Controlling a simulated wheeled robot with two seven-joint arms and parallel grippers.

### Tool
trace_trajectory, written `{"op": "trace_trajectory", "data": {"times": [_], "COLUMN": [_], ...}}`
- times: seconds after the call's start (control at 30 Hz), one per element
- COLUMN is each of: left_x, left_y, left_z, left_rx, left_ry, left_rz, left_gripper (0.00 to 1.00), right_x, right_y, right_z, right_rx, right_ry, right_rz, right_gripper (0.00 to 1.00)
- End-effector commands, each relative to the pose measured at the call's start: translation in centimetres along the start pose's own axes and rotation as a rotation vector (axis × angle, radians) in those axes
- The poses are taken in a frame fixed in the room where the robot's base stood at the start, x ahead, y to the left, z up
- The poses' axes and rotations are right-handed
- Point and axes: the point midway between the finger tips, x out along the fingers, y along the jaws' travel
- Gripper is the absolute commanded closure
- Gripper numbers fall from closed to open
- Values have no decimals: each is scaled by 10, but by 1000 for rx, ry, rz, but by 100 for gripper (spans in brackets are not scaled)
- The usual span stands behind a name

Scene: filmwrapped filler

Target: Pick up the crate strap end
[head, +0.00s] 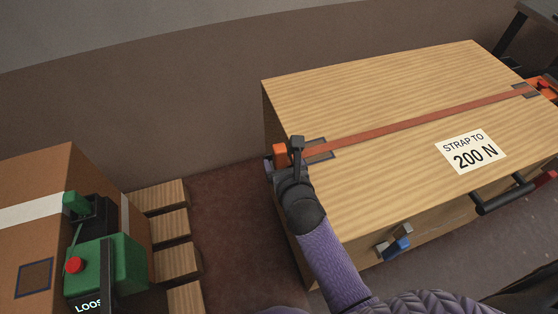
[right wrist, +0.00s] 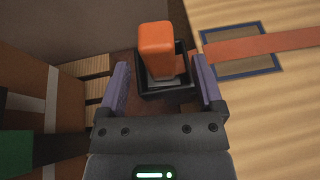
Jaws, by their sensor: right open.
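The wooden crate (head: 380,100) has a flat orange-red strap (head: 430,117) lying across its top. At the crate's left edge, an orange block-like strap end (head: 280,153) stands in a dark holder. In the right wrist view the strap end (right wrist: 157,50) rises from the black holder (right wrist: 168,90), with the strap running right over a dark-outlined patch. My right gripper (head: 284,167) is at this edge. Its two purple fingers (right wrist: 162,86) are open, one on each side of the holder; whether they touch it is unclear. My left gripper is not in view.
A label reading "STRAP TO 200 N" (head: 474,150) is on the crate top. A black handle (head: 503,194) and a blue-and-grey fitting (head: 397,241) are on its front. At left are a cardboard box (head: 40,175), a green device (head: 115,262) and wooden slats (head: 172,228).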

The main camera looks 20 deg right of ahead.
Motion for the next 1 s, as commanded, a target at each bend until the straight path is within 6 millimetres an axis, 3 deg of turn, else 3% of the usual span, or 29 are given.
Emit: {"op": "trace_trajectory", "data": {"times": [0.03, 0.13, 0.4, 0.8, 1.0], "left_x": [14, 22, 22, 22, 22], "left_y": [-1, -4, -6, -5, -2], "left_z": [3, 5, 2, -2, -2], "left_rx": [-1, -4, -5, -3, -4], "left_ry": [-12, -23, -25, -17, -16], "left_rz": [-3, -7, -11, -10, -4], "left_gripper": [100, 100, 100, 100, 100], "right_x": [14, 30, 36, 35, 35], "right_y": [0, 0, 0, 0, 0], "right_z": [-8, -6, -2, -2, -2], "right_rx": [2, 2, 3, 3, 3], "right_ry": [1, 2, 2, 2, 1], "right_rz": [0, 1, 2, 2, 2], "right_gripper": [15, 15, 15, 99, 100]}}
